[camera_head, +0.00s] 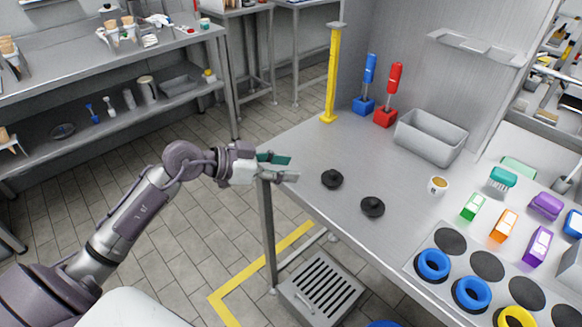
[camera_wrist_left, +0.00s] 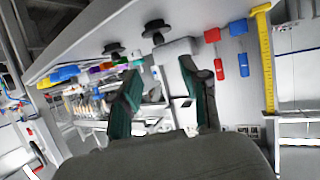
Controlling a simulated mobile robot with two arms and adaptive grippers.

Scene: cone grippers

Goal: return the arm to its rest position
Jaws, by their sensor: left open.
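My left gripper (camera_head: 283,168) shows in the head view at the left edge of the steel table (camera_head: 300,150), pointing right. Its two green-padded fingers are apart, with nothing seen between them. In the left wrist view the fingers (camera_wrist_left: 160,95) are also spread and empty, and the picture is turned, with the table along the top. My left arm (camera_head: 135,205) reaches in from the lower left. My right gripper is not in view.
Two black knobbed discs (camera_head: 332,179) (camera_head: 373,207) lie on the table near the gripper. A grey bin (camera_head: 430,137), a small cup (camera_head: 437,186), a yellow post (camera_head: 332,75), and blue and red tools (camera_head: 391,90) stand beyond. A grated box (camera_head: 322,289) sits below; open floor lies left.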

